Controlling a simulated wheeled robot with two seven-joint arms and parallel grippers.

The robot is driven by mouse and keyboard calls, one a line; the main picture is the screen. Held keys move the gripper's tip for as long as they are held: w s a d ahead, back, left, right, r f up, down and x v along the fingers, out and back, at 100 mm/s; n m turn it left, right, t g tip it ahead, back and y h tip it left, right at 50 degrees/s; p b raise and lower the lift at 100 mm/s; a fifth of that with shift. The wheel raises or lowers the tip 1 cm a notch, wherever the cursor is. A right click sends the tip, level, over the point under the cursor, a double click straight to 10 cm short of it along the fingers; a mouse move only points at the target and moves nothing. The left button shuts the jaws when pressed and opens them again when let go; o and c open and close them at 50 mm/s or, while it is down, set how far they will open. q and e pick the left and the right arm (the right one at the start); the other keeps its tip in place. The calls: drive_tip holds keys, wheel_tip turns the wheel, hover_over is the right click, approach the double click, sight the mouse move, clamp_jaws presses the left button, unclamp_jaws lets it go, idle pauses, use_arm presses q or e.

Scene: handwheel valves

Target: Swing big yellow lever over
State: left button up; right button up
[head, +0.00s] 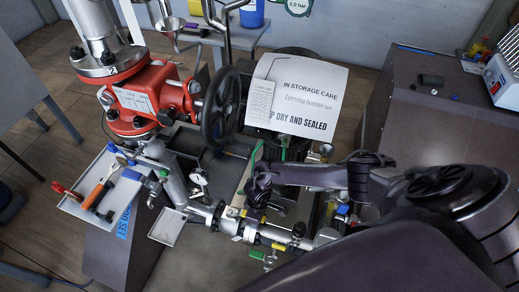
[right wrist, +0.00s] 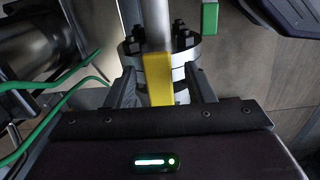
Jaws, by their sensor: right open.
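The big yellow lever (right wrist: 158,78) shows in the right wrist view as a flat yellow bar in front of a pale pipe and a bolted flange (right wrist: 165,50). My right gripper (right wrist: 162,90) is open, with one finger on each side of the yellow bar and gaps visible on both sides. In the head view my right gripper (head: 260,196) is above the pipe run at the lower middle, and it hides much of what lies beneath it. I cannot tell there which part is the big lever. My left gripper is not in view.
A red valve body with a black handwheel (head: 220,108) stands at the upper left. A paper sign (head: 295,95) covers equipment behind my right gripper. A tray with tools (head: 75,205) is at the left. A small green handle (head: 256,255) sits below the pipe (head: 270,232).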

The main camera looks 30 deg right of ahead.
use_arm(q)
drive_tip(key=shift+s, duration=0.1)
use_arm(e)
wheel_tip(320, 180, up, 4)
drive_tip(key=p, duration=0.4)
drive_tip(key=shift+r+p, duration=0.25)
drive_tip(key=shift+p, duration=0.05)
drive_tip(key=shift+r+p, duration=0.85)
drive_tip(key=shift+p, duration=0.05)
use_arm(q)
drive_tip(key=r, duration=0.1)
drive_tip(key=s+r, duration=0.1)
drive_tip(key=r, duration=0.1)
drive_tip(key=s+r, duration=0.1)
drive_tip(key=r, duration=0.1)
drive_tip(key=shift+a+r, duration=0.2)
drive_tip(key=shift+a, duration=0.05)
use_arm(e)
drive_tip(key=shift+f, duration=0.1)
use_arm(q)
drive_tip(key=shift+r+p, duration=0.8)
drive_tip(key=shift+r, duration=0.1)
use_arm(e)
wheel_tip(320, 180, up, 8)
drive_tip(key=shift+a+f, duration=0.1)
